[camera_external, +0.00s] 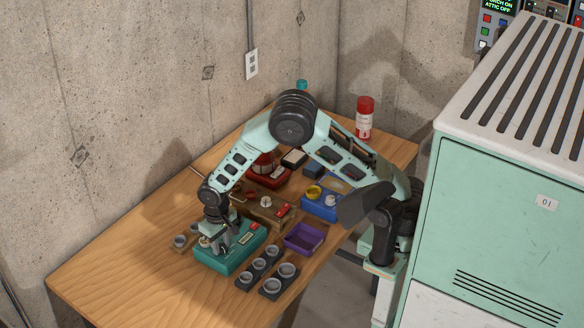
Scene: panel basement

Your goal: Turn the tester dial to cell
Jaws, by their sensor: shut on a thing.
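A teal box (222,266), which looks like the tester, stands on the wooden table, with a pale label on its top right. My gripper (216,247) reaches down onto the left part of its top. It is shut on what seems to be the tester dial. The fingers hide most of the dial, so its pointer, its markings and the cell position cannot be read from this distance.
Dark holders with several round cups (266,266) stand right of the teal box, near a purple tray (304,238). A brown box (262,207), a blue box (319,207) and a red-capped can (364,118) stand farther back. The table's front left (120,277) is clear.

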